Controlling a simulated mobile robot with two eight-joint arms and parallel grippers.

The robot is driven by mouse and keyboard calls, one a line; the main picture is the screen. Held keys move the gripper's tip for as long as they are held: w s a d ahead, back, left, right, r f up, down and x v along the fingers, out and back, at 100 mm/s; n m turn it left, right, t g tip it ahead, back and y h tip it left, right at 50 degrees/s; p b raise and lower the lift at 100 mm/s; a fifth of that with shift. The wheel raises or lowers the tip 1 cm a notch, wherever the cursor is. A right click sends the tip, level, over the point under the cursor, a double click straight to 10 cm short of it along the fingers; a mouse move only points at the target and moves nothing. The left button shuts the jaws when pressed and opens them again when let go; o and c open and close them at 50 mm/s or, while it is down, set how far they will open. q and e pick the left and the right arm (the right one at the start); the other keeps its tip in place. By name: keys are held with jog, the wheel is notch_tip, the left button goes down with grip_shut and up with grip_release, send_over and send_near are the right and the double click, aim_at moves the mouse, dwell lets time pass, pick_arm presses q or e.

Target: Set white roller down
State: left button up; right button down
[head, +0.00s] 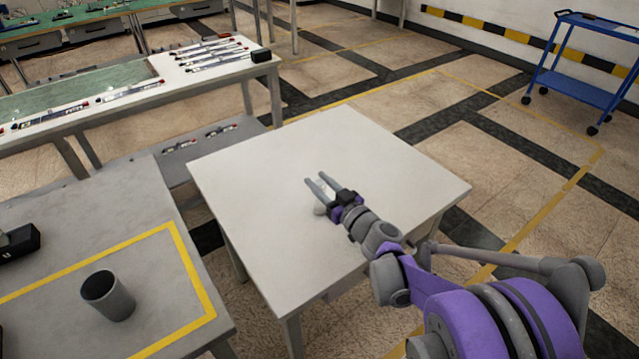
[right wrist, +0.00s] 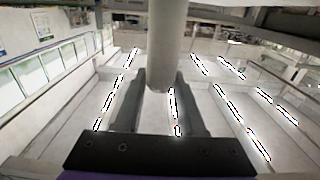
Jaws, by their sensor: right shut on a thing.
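My right gripper (head: 328,186) is over the middle of the white-topped table (head: 262,165) in the head view. It is shut on the white roller (head: 319,209), which shows only as a small pale piece at the fingers. In the right wrist view the roller (right wrist: 167,45) is a pale grey cylinder running from the top edge down between the two fingers (right wrist: 163,90). Most of the roller is hidden in the head view, and I cannot tell whether it touches the table top. My left gripper is not in view.
The white table top is otherwise clear. A grey table at the lower left holds a grey cup (head: 108,296) inside yellow tape and a black object (head: 18,243). A bench (head: 165,75) with several slim tools stands behind. A blue cart (head: 585,75) stands far right.

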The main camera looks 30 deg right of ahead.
jog(key=shift+f, duration=0.1)
jog(key=c, duration=0.5)
grip_release()
jog(key=s+p, duration=0.1)
jog(key=s, duration=1.1)
jog(key=shift+d, duration=0.45)
